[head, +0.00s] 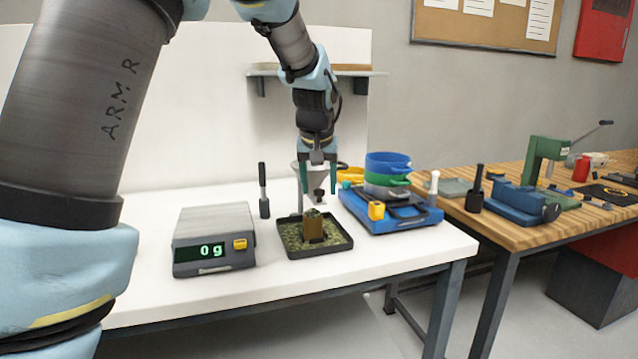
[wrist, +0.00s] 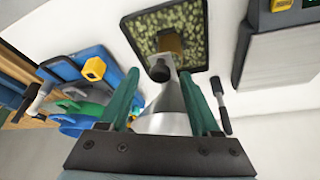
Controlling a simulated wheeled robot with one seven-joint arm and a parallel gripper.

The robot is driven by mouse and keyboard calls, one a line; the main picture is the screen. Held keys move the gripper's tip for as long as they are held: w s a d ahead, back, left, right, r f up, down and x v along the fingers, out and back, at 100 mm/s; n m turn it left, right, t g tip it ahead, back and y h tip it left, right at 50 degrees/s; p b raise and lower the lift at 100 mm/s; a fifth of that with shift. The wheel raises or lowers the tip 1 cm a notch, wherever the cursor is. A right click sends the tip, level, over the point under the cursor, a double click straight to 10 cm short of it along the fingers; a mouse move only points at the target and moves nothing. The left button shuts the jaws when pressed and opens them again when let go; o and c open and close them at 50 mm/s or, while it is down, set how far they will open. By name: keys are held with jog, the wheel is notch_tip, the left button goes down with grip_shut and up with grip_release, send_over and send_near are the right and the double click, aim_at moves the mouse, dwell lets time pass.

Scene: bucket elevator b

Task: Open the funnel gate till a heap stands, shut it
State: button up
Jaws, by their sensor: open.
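My gripper (head: 318,188) points down with its two green fingers spread. In the wrist view the fingers (wrist: 160,78) stand on either side of a silver funnel (wrist: 172,108), with nothing gripped between them. A small dark knob (wrist: 160,73) sits by the funnel's narrow end, between the fingertips in that picture; whether it is the gate, and whether it is open, I cannot tell. Below is a brown square cup (head: 314,232) in a black tray (head: 340,246) of green grains. The cup's top looks greenish; its fill is unclear. My gripper partly hides the funnel in the head view.
A scale (head: 213,240) reading 0 g stands left of the tray. A dark-handled tool (head: 263,190) stands behind. A blue case (head: 408,218) with a yellow block and stacked sieves (head: 388,163) stands right. White table is clear in front.

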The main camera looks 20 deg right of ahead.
jog(key=shift+f, duration=0.1)
grip_shut()
dwell(0.5)
dwell(0.9)
